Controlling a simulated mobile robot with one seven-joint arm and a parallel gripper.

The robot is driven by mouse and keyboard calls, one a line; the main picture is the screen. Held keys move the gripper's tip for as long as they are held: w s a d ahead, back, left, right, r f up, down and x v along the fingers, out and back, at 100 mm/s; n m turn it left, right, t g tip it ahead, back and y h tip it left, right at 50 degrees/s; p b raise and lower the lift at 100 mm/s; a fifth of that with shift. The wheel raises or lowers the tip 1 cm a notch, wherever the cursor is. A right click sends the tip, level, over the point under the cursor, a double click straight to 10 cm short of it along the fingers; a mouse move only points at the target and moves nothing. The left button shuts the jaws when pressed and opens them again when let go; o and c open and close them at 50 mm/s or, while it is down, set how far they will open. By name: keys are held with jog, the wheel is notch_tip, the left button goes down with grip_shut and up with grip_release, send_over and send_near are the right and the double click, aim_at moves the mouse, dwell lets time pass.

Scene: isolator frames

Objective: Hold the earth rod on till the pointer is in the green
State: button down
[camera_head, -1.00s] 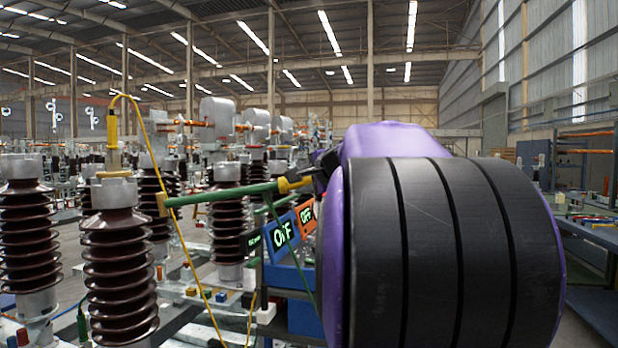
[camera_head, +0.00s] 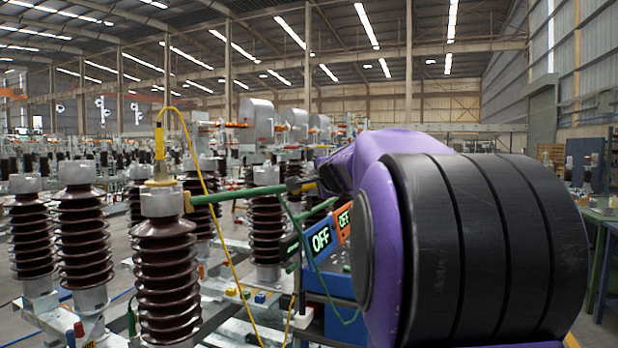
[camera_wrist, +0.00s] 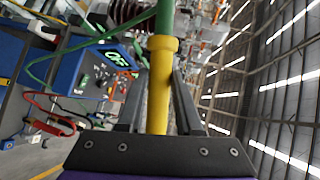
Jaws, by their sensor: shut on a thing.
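The earth rod is a green pole (camera_head: 240,194) with a yellow grip. My gripper (camera_wrist: 158,105) is shut on the yellow grip (camera_wrist: 160,85) in the wrist view. In the head view my gripper (camera_head: 318,184) is small and partly hidden by my arm. The rod points left, and its tip meets the right side of the metal cap on a brown ribbed insulator (camera_head: 166,265); firm contact cannot be told. A yellow probe (camera_head: 160,142) stands upright on that cap, with a yellow cable. A blue box shows OFF (camera_head: 320,239). No pointer or green zone is readable.
More brown insulators (camera_head: 80,235) stand at the left. A green cable (camera_head: 318,268) hangs below the rod near the blue box. Red and black leads (camera_wrist: 50,112) hang on the equipment in the wrist view.

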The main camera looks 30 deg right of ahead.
jog(key=shift+w+a+r, duration=0.1)
jog(key=shift+w+a, duration=0.15)
jog(key=shift+w, duration=0.05)
jog(key=shift+w+a+p, duration=0.4)
jog(key=shift+w+p, duration=0.05)
jog(key=shift+w, duration=0.1)
dwell(0.5)
jog(key=shift+w+a, duration=0.15)
jog(key=shift+a, duration=0.15)
dwell(3.0)
jog(key=s+d+b, duration=0.5)
jog(key=s+d, duration=0.1)
jog(key=s, duration=0.2)
jog(key=shift+d, duration=0.3)
dwell(0.5)
